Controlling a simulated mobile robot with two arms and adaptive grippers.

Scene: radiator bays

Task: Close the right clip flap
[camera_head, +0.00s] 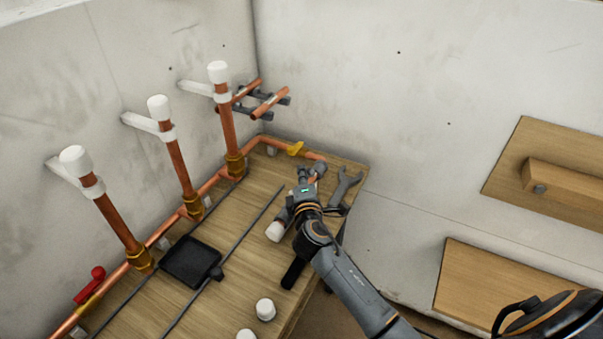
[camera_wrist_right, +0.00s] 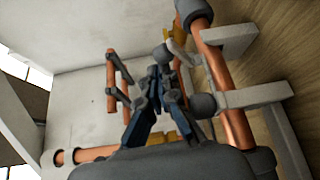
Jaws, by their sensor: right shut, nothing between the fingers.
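In the head view, three upright copper pipes with white caps stand along the left wall, each with a white clip arm. The right clip (camera_head: 197,88) is on the rightmost pipe (camera_head: 228,128). I cannot make out a flap on it. My right gripper (camera_head: 305,172) is shut and empty, over the bench's far right end, well right of and apart from that clip. In the right wrist view, the gripper's dark fingers (camera_wrist_right: 160,70) point up the picture. Pale brackets (camera_wrist_right: 255,96) on a copper pipe (camera_wrist_right: 219,75) show to their right. My left gripper is not in view.
The wooden bench (camera_head: 225,210) holds a black tray (camera_head: 190,262), thin rods, a wrench (camera_head: 345,188) and loose white caps (camera_head: 265,309). A low copper pipe with a yellow fitting (camera_head: 296,149) runs along the back. Copper stubs (camera_head: 268,103) stand out near the corner.

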